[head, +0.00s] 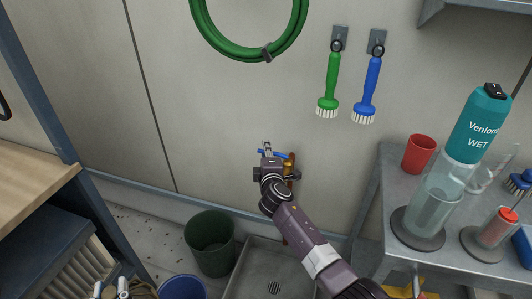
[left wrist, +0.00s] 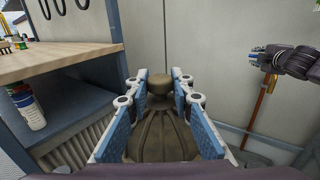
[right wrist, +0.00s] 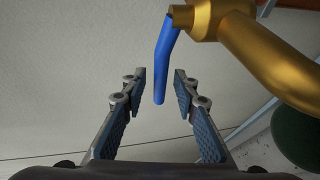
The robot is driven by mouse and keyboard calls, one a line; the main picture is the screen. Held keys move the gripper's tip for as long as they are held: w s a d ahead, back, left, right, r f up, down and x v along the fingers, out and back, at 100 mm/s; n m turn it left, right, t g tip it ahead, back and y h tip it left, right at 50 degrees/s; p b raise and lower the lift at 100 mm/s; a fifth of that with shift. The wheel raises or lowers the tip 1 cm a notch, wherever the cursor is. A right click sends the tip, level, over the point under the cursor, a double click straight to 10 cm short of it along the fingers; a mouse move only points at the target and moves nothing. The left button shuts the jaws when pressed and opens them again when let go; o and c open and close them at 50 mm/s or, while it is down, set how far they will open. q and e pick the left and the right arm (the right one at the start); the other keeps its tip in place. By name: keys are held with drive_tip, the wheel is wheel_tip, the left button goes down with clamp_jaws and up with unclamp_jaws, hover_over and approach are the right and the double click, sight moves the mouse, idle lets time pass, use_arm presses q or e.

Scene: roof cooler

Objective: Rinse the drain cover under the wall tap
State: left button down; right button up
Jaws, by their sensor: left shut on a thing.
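The drain cover (left wrist: 158,130) is a brown ribbed dome with a round knob, between my left gripper's blue-padded fingers (left wrist: 158,88). In the head view, my left gripper (head: 112,287) is at the bottom left edge, with a sliver of the cover (head: 146,290) beside it. My left gripper is shut on the cover. The brass wall tap (right wrist: 265,45) has a blue lever (right wrist: 165,62). My right gripper (right wrist: 158,90) is open, with the lever's tip in line with the gap between its fingers; I cannot tell if they touch. In the head view, my right arm hides most of the tap (head: 289,166).
A grey floor basin (head: 250,275) with a drain grate lies below the tap. A green bucket (head: 209,250) and a blue bucket (head: 182,289) stand left of it. A grey table (head: 375,215) with bottles is right; a wooden bench (head: 30,185) is left.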

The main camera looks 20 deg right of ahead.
clamp_jaws()
use_arm(q)
wheel_tip(320, 180, up, 3)
drive_tip(key=p, duration=0.2)
drive_tip(key=shift+f+p, duration=0.15)
drive_tip(key=shift+p, duration=0.2)
use_arm(e)
drive_tip(key=shift+s+a+r+n+y, duration=0.1)
drive_tip(key=shift+s+r+n+y, duration=0.2)
drive_tip(key=shift+n+y, duration=0.35)
use_arm(q)
drive_tip(key=shift+r+p, duration=0.35)
drive_tip(key=shift+r, duration=0.05)
drive_tip(key=shift+r+p, duration=0.25)
drive_tip(key=shift+p, duration=0.05)
drive_tip(key=shift+f, duration=0.1)
use_arm(e)
drive_tip(key=shift+s+a+f+n+y, duration=0.25)
drive_tip(key=shift+s+f+n+y, duration=0.25)
drive_tip(key=shift+y, duration=0.35)
drive_tip(key=shift+w+r, duration=0.1)
